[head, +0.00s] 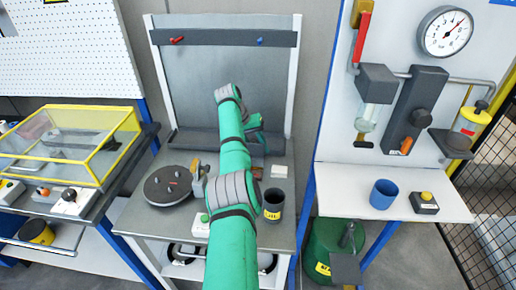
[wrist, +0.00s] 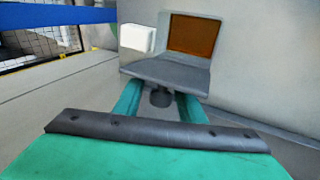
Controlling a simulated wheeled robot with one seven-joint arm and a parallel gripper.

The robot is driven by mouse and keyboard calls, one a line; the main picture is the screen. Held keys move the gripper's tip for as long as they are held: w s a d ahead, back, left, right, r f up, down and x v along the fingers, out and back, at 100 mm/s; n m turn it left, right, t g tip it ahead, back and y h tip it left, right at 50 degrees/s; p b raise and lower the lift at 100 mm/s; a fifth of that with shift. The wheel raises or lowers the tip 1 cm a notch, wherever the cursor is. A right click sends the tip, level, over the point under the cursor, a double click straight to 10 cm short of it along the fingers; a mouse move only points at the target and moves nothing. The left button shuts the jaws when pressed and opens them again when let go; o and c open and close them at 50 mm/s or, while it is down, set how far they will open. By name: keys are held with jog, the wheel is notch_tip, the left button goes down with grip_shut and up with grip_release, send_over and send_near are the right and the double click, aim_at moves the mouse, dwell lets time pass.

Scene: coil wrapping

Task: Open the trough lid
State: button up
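In the wrist view a grey plate, which looks like the trough lid (wrist: 168,74), lies just ahead of my fingers. A brown panel (wrist: 196,34) borders it, and a dark round knob (wrist: 160,98) shows at its near edge. My gripper (wrist: 160,103) is open, with one green finger on each side of the knob and gaps visible. I cannot tell if the fingertips touch the plate. In the head view my gripper (head: 255,128) is at the back of the bench, and my arm hides part of this area. The brown patch (head: 257,172) shows there beside my forearm.
A white block (head: 279,171) lies beside the brown patch; it also shows in the wrist view (wrist: 137,38). A dark turntable (head: 168,187) and a dark cup (head: 273,204) flank my arm. A dark ledge (head: 190,142) runs along the back panel. The right bench holds a blue cup (head: 383,194).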

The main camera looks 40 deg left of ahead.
jog(key=v, duration=1)
jog(key=shift+r, duration=0.35)
jog(key=shift+s+a, duration=0.1)
